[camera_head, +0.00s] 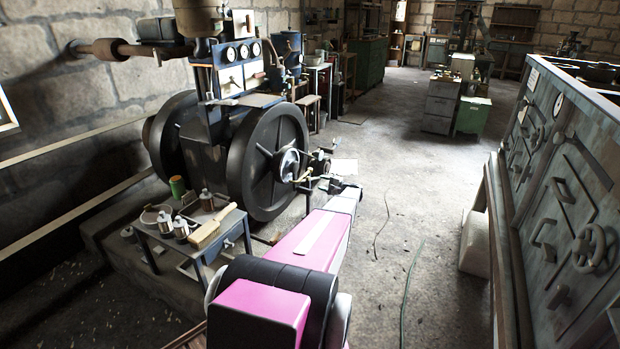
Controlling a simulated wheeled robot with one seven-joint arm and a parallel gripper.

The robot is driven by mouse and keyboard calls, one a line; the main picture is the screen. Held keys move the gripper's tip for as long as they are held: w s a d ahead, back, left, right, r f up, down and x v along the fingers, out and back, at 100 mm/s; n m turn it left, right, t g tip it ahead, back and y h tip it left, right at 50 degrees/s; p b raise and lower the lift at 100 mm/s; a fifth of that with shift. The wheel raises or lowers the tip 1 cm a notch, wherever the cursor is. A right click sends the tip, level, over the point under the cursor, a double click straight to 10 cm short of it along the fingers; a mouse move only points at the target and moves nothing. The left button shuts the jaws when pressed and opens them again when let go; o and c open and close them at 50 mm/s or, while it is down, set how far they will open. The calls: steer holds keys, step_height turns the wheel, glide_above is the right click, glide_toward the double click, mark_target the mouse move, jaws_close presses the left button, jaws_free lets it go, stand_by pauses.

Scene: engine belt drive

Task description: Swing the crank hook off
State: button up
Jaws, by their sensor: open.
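The engine (205,150) stands at the left with two large dark flywheels. The near flywheel (268,160) has a metal hub (288,163) on its right face. Small rods and fittings (304,176) stick out to the right of the hub. The crank hook may be among them, but they are too small to tell apart. My pink and grey arm reaches forward from the bottom of the view. My gripper (329,182) is open at its far end, close to these fittings. Its fingers are tiny and partly hidden, and I cannot tell whether they touch anything.
A small metal table (222,235) with oil cans (207,200) and a brush (210,229) stands left of my arm. A large grey panel cabinet with a handwheel (589,249) lines the right. The concrete floor between is open, with thin cables (411,285) on it.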

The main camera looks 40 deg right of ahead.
mark_target(309, 179)
steer(key=x, duration=1)
steer(key=shift+w+a, duration=0.15)
steer(key=shift+w, duration=0.15)
jaws_close()
